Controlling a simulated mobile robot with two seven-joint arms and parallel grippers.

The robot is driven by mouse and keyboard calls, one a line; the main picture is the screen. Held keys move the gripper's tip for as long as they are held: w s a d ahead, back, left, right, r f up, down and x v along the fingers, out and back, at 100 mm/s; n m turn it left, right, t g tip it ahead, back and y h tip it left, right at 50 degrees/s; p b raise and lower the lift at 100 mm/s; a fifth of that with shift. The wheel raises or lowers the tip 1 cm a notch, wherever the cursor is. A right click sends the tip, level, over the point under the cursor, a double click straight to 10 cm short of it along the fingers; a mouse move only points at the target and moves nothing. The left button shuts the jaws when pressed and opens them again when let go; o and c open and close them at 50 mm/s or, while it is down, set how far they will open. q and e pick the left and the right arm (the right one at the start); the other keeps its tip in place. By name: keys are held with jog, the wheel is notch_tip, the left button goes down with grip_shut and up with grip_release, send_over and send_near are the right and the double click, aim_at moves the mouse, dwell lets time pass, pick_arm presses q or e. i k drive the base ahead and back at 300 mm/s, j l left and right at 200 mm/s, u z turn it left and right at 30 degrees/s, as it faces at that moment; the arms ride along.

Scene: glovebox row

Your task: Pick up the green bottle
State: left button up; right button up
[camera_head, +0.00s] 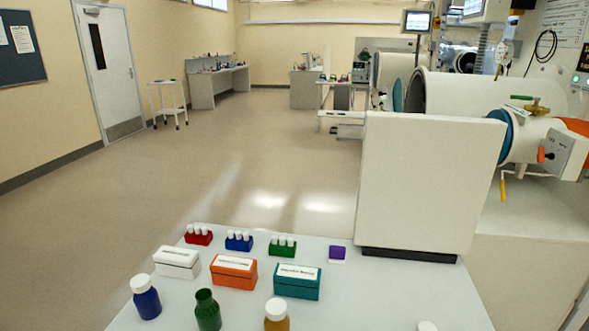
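The green bottle (208,312) stands upright near the front edge of the white table, and no white cap shows on it. It is between a blue bottle (146,299) with a white cap on its left and an amber bottle (277,318) with a white cap on its right. The bottom of the view cuts off its lower part. Neither of my grippers shows in the head view.
The white table (350,297) also holds white, orange and teal boxes (296,284) behind the bottles, then red, blue and green vial racks (282,249) and a purple-and-white item (338,253). A large white cabinet (425,185) borders the table at the back right. Open floor lies beyond.

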aim_at(207, 310)
jog(key=i+j+z, duration=0.1)
jog(key=j+z, duration=0.25)
jog(key=j, duration=0.4)
jog(key=j+z, duration=0.35)
jog(key=j, duration=0.4)
jog(key=k+j+z, duration=0.1)
jog(key=j+z, duration=0.25)
jog(key=j, duration=0.45)
